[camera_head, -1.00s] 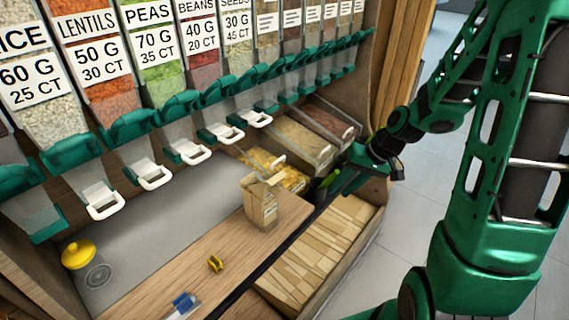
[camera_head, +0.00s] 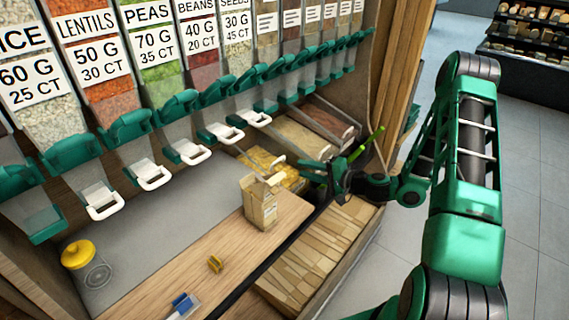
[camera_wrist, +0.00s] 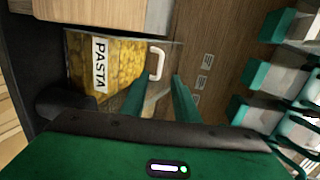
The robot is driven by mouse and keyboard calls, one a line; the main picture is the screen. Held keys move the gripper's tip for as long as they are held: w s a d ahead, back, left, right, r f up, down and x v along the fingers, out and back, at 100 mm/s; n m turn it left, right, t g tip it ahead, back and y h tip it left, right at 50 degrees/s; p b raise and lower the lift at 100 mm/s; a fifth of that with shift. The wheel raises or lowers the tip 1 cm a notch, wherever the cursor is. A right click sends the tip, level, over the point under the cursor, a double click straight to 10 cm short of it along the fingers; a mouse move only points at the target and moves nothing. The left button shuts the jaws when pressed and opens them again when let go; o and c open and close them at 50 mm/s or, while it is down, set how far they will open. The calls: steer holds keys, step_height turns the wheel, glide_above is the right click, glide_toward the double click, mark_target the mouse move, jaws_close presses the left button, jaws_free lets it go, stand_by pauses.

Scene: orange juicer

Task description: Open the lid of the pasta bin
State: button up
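The pasta bin (camera_head: 262,160) stands at the back of the counter, with yellow pasta inside. In the wrist view the bin (camera_wrist: 122,62) shows a white PASTA label (camera_wrist: 100,65) and a clear lid that looks shut. The lid's white handle (camera_wrist: 155,64) is at its right edge in that view. My gripper (camera_head: 306,169) is just right of the bin in the head view, and it partly hides the bin. In the wrist view my gripper (camera_wrist: 159,82) has its two green fingers apart, with the handle just beyond the gap between them. Nothing is held.
A paper bag (camera_head: 260,202) stands on the wooden counter in front of the bin. Two more clear-lidded bins (camera_head: 303,138) (camera_head: 330,120) sit beside it. Green dispensers with white handles (camera_head: 190,152) hang above.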

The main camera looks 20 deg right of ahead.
mark_target(285, 161)
steer(key=shift+m+t, duration=0.4)
steer(key=shift+m, duration=0.1)
steer(key=x, duration=0.7)
steer(key=d+x, duration=0.1)
steer(key=x, duration=0.3)
steer(key=shift+w+f, duration=0.25)
steer(key=shift+w, duration=0.05)
steer(key=shift+c, duration=0.3)
jaws_close()
steer(key=shift+d, duration=0.1)
